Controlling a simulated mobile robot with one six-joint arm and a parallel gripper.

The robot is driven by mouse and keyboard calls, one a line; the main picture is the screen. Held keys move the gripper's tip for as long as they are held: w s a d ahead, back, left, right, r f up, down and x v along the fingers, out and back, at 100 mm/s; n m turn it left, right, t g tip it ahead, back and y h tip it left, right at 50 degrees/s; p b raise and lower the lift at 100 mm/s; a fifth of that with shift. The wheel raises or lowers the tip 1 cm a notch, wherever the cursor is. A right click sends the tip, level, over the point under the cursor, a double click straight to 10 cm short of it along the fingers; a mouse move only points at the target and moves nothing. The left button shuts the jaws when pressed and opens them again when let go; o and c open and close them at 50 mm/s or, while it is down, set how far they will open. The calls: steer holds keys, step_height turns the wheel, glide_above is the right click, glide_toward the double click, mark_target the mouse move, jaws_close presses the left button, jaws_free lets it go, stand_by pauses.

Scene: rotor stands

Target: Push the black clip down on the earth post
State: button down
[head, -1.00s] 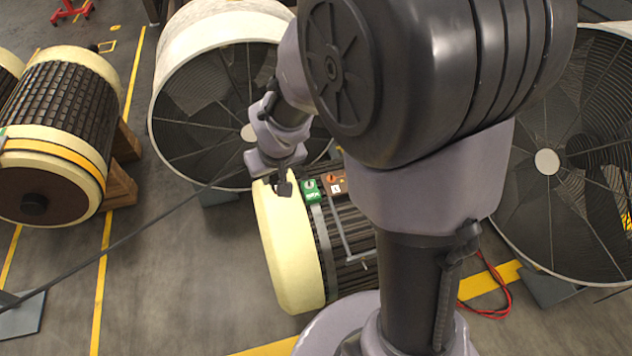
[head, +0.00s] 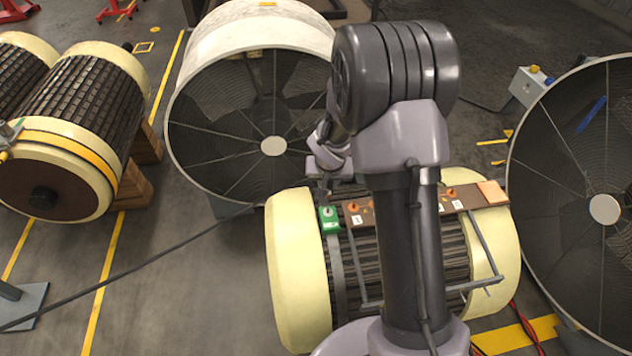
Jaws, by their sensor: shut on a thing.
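The earth post is a small green block (head: 329,222) with a pale round top, at the left end of the terminal row on the cream-ended rotor (head: 298,270). My gripper (head: 326,183) is just behind and above the green block in the picture, partly hidden by my own arm. It is shut on a small dark thing, which looks like the black clip (head: 327,192). The clip is too small to make out well. I cannot tell whether it touches the post.
A brown terminal board (head: 440,208) with orange-topped posts and number tags runs right of the green block. Large round fan housings stand behind (head: 228,150) and at right (head: 560,175). A black cable (head: 130,268) crosses the floor at left. Another rotor (head: 85,115) rests on wooden blocks.

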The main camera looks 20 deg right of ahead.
steer(key=shift+x, duration=0.8)
step_height(320, 180, down, 4)
steer(key=b, duration=0.4)
steer(key=shift+s+d+f, duration=0.1)
steer(key=shift+d+f, duration=0.05)
steer(key=shift+f, duration=1.1)
steer(key=shift+f, duration=0.45)
steer(key=c, duration=1.1)
jaws_free()
